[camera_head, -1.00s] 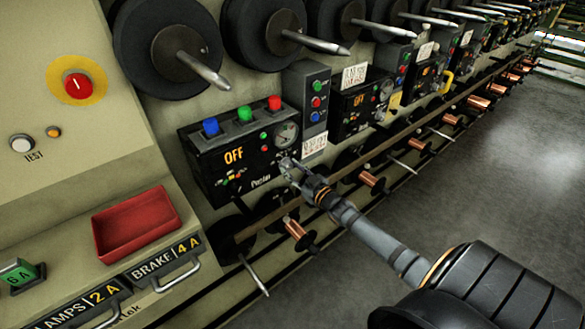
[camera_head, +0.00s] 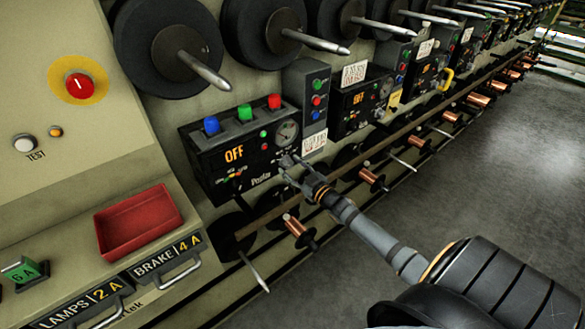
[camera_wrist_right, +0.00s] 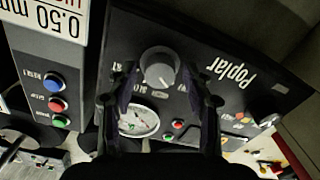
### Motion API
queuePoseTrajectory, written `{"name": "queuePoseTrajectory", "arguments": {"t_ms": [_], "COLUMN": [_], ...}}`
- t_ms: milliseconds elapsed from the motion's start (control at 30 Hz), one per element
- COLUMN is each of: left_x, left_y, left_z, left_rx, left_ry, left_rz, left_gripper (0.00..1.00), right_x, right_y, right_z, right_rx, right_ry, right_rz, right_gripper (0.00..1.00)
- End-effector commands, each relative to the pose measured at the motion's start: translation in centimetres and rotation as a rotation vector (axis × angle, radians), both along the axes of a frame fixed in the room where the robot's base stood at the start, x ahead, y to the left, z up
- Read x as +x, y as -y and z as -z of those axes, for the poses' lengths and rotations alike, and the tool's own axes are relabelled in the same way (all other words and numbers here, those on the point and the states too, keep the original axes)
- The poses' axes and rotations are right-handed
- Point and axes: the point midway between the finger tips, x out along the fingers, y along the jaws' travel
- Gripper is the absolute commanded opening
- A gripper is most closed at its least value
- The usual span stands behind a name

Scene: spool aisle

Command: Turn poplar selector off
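The Poplar panel (camera_head: 214,168) is a black box with blue, green and red buttons on top and a display reading OFF. Its selector (camera_wrist_right: 160,68) is a round grey knob, seen upside down in the right wrist view beside the Poplar lettering. My right gripper (camera_head: 287,164) is at the panel's lower right corner in the head view and hides the knob there. In the wrist view its two dark fingers (camera_wrist_right: 160,82) stand on either side of the knob, open, with a gap visible on each side. The knob's exact setting is hard to read. My left gripper is not in view.
A round gauge (camera_wrist_right: 138,122) and small coloured lights sit close to the knob. A three-button box (camera_head: 312,97) adjoins the panel. Copper spools (camera_head: 294,226) and spindles project below. A red tray (camera_head: 134,226) lies on the ledge at left. The floor (camera_head: 480,180) at right is clear.

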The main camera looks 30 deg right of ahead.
Motion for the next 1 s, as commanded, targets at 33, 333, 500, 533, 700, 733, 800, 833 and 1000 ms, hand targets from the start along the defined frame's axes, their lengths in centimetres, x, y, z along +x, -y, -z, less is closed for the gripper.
{"name": "queuePoseTrajectory", "arguments": {"t_ms": [33,333,500,533,700,733,800,833,1000], "left_x": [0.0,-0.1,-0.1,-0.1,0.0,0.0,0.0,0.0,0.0], "left_y": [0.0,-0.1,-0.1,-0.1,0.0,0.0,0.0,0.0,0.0], "left_z": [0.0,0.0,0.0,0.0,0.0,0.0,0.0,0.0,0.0], "left_rx": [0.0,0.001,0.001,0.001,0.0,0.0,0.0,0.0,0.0], "left_ry": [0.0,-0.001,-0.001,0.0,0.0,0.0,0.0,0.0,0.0], "left_rz": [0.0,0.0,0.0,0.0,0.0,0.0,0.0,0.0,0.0], "left_gripper": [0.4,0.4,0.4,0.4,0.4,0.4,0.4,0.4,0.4], "right_x": [0.0,-0.1,-1.1,-1.4,-3.5,-4.0,-4.9,-5.4,-8.8], "right_y": [0.0,0.0,0.1,0.1,0.2,0.2,0.3,0.4,0.6], "right_z": [0.0,0.0,0.0,0.0,0.1,0.1,0.1,0.1,0.2], "right_rx": [0.0,0.0,0.001,0.001,-0.001,0.0,-0.001,0.0,-0.004], "right_ry": [0.0,0.001,0.001,0.001,-0.002,-0.002,-0.003,-0.004,-0.005], "right_rz": [0.0,-0.001,-0.003,-0.003,-0.005,-0.005,-0.004,-0.005,-0.007], "right_gripper": [0.58,0.58,0.58,0.58,0.58,0.58,0.58,0.58,0.58]}}
